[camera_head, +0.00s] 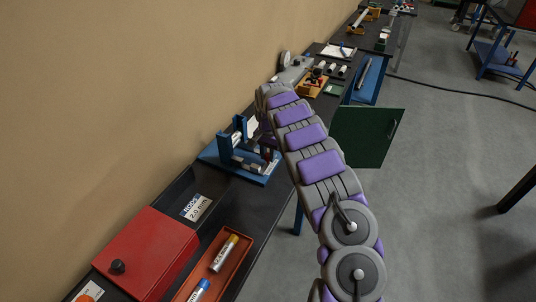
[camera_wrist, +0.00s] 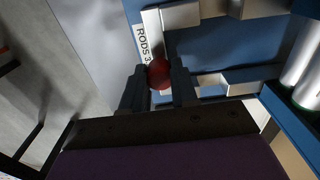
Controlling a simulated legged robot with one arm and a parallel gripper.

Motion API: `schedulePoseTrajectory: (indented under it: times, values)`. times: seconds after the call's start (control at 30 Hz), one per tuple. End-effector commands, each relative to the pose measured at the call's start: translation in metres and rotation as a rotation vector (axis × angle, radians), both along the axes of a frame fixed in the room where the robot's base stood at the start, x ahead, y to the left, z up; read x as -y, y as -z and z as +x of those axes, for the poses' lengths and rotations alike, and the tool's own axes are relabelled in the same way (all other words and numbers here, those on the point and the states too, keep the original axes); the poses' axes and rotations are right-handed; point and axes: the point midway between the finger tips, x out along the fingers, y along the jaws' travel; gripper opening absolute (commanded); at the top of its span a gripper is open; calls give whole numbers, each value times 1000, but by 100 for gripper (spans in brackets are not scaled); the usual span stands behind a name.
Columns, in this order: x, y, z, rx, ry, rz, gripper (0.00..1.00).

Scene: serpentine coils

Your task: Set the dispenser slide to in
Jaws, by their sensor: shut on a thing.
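In the wrist view, my gripper (camera_wrist: 158,84) has its two dark fingers on either side of a round red knob (camera_wrist: 158,70) and is shut on it. The knob sits at the near edge of a blue fixture (camera_wrist: 205,48) with pale metal bars. A white label reading "RODS 3" (camera_wrist: 143,44) is beside the knob, partly cut off by the fingers. How far the slide is in or out cannot be told. In the head view, a blue fixture (camera_head: 225,147) stands on the bench beside my arm. My arm hides the gripper there.
A red box (camera_head: 148,252) and an orange-red tray (camera_head: 230,240) with capped tubes are at the front of the dark bench. A card reading "RODS 2.0 mm" (camera_head: 196,207) lies behind them. A green panel (camera_head: 367,137) sticks out right of the bench. Open floor lies further right.

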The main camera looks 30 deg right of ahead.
Motion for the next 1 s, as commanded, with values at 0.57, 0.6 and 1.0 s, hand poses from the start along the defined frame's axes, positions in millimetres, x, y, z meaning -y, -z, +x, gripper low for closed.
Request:
schedulePoseTrajectory:
  times: [0.57, 0.6, 1.0]
  values:
    - [-1, -1, 1, 1, -1, 1, 0]
    - [-2, -1, 3, 2, -3, 1, 0]
    - [-34, -4, 41, 7, -7, 1, 0]
